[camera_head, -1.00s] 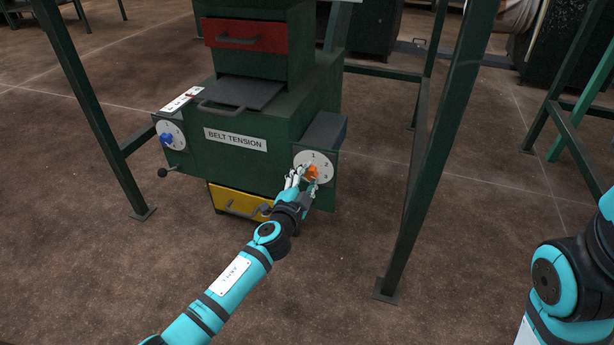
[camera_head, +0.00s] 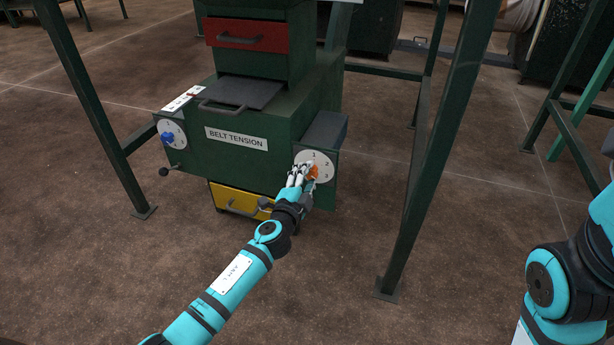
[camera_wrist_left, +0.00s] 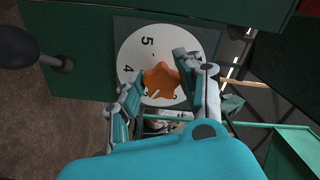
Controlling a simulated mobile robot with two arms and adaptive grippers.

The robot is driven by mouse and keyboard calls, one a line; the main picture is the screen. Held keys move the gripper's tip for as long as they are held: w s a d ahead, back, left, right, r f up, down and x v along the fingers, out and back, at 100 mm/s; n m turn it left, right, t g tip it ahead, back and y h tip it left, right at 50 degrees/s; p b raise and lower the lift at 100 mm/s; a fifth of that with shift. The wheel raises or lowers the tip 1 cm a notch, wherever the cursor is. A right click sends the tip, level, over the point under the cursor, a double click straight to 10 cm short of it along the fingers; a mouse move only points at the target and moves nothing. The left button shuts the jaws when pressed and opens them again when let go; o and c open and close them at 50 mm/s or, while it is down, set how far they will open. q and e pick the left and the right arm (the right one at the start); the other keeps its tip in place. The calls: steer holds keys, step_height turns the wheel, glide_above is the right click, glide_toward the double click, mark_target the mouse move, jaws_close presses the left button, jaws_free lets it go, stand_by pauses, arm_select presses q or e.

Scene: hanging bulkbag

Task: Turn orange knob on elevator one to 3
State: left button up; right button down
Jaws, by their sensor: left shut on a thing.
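The orange knob (camera_head: 313,172) sits in the middle of a round white dial (camera_head: 327,165) on the right side of the green machine. The numbers 1, 2 and 3 show on the dial in the head view. In the left wrist view the star-shaped orange knob (camera_wrist_left: 160,80) has a white mark toward its lower edge, and the dial's 5 and 4 are readable. My left gripper (camera_head: 303,173) is at the dial, with its fingers (camera_wrist_left: 158,82) on both sides of the knob, shut on it. The fingers hide part of the dial. My right gripper is out of view.
A blue knob (camera_head: 168,138) on another dial is at the machine's left. A yellow drawer (camera_head: 238,200) is below, close to my left wrist. A green post (camera_head: 425,150) stands right of the dial. Open floor (camera_head: 340,270) lies in front.

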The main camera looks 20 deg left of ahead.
arm_select(q)
steer(key=o, duration=0.9)
steer(key=shift+o, duration=1.3)
steer(key=s, duration=1.2)
steer(key=shift+a, duration=0.2)
